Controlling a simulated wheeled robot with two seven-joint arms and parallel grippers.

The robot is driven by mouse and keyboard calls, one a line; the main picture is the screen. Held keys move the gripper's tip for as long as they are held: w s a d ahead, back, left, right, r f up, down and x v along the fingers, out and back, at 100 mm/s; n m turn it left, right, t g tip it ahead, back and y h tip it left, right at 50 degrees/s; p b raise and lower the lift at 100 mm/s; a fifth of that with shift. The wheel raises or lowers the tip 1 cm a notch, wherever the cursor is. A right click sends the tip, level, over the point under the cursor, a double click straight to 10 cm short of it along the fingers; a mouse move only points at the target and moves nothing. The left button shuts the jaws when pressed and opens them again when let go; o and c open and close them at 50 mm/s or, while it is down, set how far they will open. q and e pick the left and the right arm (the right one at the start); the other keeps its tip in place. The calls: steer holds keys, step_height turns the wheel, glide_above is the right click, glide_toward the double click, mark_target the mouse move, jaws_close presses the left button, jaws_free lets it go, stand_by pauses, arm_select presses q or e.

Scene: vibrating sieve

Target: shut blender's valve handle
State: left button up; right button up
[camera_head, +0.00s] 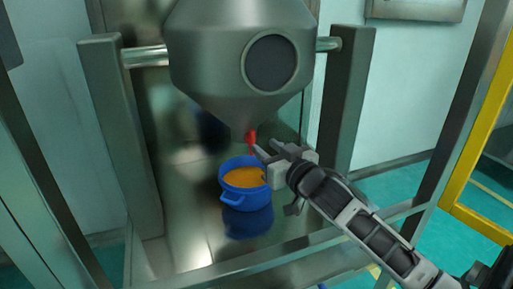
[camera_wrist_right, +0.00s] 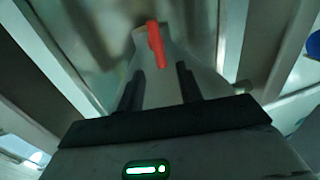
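The blender is the grey metal hopper (camera_head: 240,60) with a round dark window, hung between two posts. Its red valve handle (camera_head: 250,137) sits at the bottom tip of the cone. In the right wrist view the red handle (camera_wrist_right: 156,45) stands just beyond my fingertips, roughly in line with the space between them. My right gripper (camera_head: 264,150) is just right of the handle in the head view. Its two dark fingers (camera_wrist_right: 161,75) are apart with nothing between them; I cannot tell whether they touch the handle. My left gripper is not in view.
A blue pot (camera_head: 232,197) with orange contents stands under the hopper outlet, close to my right gripper. Grey posts (camera_head: 352,95) flank the hopper, and a metal rail (camera_head: 270,262) crosses in front. A yellow frame (camera_head: 480,130) stands at the right.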

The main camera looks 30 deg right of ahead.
mark_target(253, 138)
steer(key=shift+w+d+f+b, duration=0.1)
steer(key=shift+w+b, duration=0.5)
steer(key=shift+w, duration=2)
jaws_close()
